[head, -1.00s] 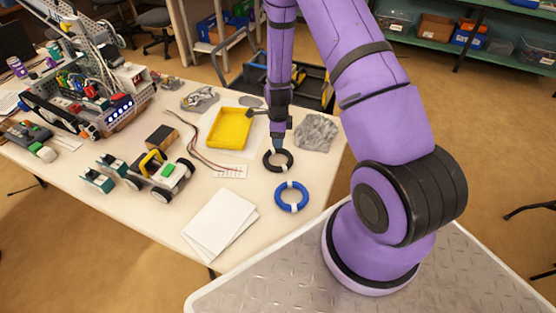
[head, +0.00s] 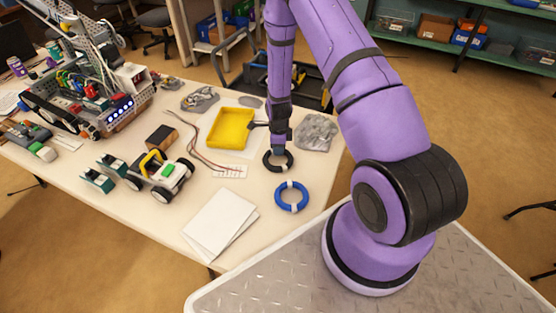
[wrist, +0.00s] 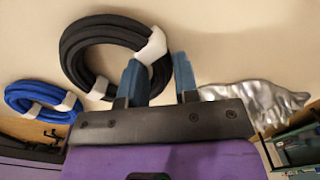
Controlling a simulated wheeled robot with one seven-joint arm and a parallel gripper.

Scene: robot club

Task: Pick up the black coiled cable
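The black coiled cable (head: 278,161) lies flat on the table, a ring with white ties. In the wrist view the black coil (wrist: 88,38) is close, at upper left, and one white tie (wrist: 154,46) is right by the fingertips. My gripper (head: 278,149) is directly above the coil's far edge in the head view. In the wrist view its two blue fingers (wrist: 158,72) are apart, with a gap between them. The left finger overlaps the coil's edge in the picture. I cannot tell whether it touches. Nothing is visibly held.
A blue coiled cable (head: 291,196) lies just nearer than the black one. A crumpled silver bag (head: 317,132) sits close on the right. A yellow tray (head: 231,128), loose wires (head: 205,158) and a small wheeled robot (head: 160,174) are to the left. White paper (head: 220,224) lies at the front.

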